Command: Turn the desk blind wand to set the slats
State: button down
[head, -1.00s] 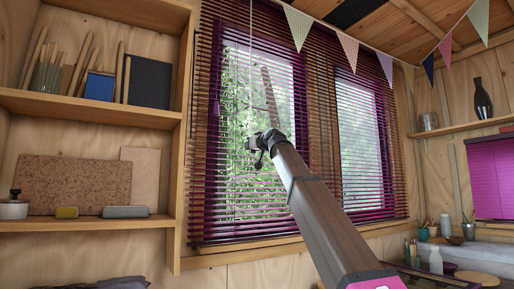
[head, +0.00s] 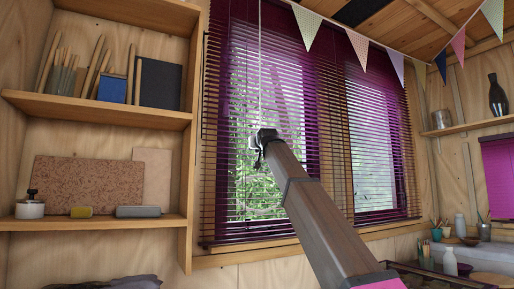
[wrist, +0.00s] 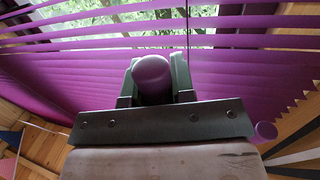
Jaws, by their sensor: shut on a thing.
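The wand (head: 260,70) of the desk blind shows in the head view as a thin pale rod hanging in front of the left window. My gripper (head: 263,136) is at its lower part, in front of the slats. In the wrist view my gripper (wrist: 154,88) is shut on the wand, whose rounded purple end (wrist: 152,76) sits between the two fingers. The purple blind (head: 327,110) covers both windows, its slats tilted, with green foliage showing through gaps. In the wrist view the blind (wrist: 60,85) fills most of the space behind the fingers.
A wooden shelf unit (head: 191,150) stands left of the window. A bunting string with a pennant (head: 308,25) hangs across the top. A dark cord (wrist: 187,30) and a small purple cylindrical end (wrist: 266,131) show near my gripper in the wrist view. A white bottle (head: 450,262) stands lower right.

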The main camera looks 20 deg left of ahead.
jog(key=c, duration=1)
grip_release()
jog(key=shift+a, duration=0.1)
jog(key=shift+o, duration=0.2)
jog(key=v, duration=1)
jog(key=shift+s+d, duration=0.3)
jog(key=shift+f, duration=0.15)
